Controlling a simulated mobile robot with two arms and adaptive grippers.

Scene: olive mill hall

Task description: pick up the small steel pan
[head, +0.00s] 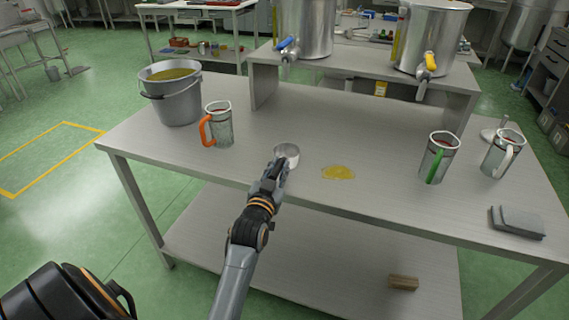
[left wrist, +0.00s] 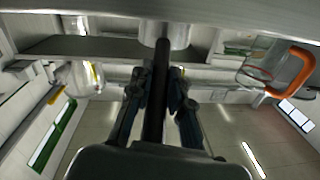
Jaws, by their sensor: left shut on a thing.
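The small steel pan (head: 287,151) is near the front edge of the steel table (head: 300,118), left of a yellow oil puddle (head: 338,172). My left gripper (head: 276,174) reaches it from the front and is shut on its handle. In the left wrist view the dark handle runs between the fingers (left wrist: 160,88) up to the pan's steel body (left wrist: 172,33). I cannot tell whether the pan touches the table top. My right gripper is not in view.
An orange-handled jug (head: 219,127) and a bucket (head: 174,98) stand to the left. A green-handled jug (head: 438,160), a white-handled jug (head: 502,155) and a folded grey cloth (head: 517,221) are at right. Two steel tanks (head: 305,28) with taps stand on the raised shelf behind.

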